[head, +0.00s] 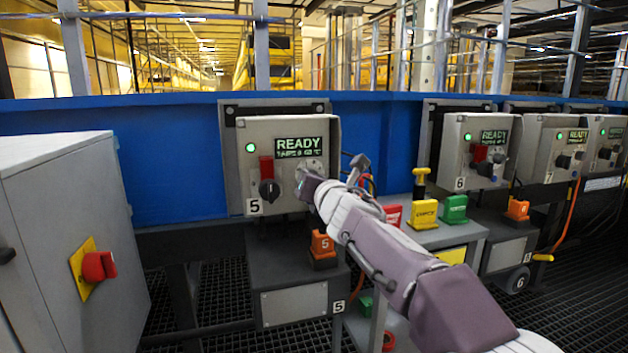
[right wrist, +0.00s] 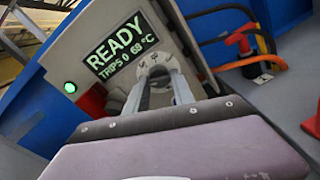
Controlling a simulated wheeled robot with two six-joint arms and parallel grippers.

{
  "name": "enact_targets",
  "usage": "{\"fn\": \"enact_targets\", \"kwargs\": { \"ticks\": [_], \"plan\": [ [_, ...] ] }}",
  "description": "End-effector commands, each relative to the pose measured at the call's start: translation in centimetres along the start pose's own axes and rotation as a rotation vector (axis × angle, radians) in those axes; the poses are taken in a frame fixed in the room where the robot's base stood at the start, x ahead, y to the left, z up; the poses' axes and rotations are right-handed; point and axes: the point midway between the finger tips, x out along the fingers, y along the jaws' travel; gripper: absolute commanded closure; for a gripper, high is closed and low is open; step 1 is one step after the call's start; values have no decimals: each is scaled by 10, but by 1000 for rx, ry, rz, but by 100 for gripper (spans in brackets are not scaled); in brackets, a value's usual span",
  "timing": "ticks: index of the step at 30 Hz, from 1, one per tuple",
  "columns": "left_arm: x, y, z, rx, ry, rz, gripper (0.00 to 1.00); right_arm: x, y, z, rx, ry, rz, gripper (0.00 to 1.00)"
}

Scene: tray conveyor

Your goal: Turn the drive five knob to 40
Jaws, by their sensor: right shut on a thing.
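The drive five box (head: 232,165) is a grey panel labelled 5, with a green lamp and a display (head: 298,147) reading READY. In the right wrist view the display (right wrist: 122,50) reads READY, TRIPS 0, 68 °C. The drive five knob (right wrist: 158,72) sits on a pale round dial right of and below the display. My right gripper (right wrist: 161,88) is shut on the knob, one finger on each side. In the head view my right gripper (head: 306,186) covers most of the knob. The dial numbers are too small to read. My left gripper is not in view.
A black rotary switch (head: 269,191) with a red part above it sits left of the dial. Drive six (head: 455,150) and drive seven (head: 535,150) stand to the right. A grey cabinet (head: 70,180) stands at left. Yellow, green and red blocks sit on a stand (head: 468,232) at right.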

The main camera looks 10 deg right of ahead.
Motion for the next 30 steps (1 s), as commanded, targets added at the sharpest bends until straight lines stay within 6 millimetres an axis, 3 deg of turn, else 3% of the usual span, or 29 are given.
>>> {"fn": "enact_targets", "kwargs": {
  "ticks": [3, 4, 6, 17, 30],
  "plan": [
    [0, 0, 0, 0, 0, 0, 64, 0, 0, 0, -2, 0, 1, 100],
    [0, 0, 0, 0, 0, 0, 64, 0, 0, 0, -2, 0, 1, 68],
    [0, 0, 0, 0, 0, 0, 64, 0, 0, 0, -1, 0, 1, 50],
    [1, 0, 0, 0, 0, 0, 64, -4, 0, 0, 0, 0, 1, 50],
    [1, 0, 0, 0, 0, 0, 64, -82, 1, 1, 0, -1, 3, 50]
  ]
}}
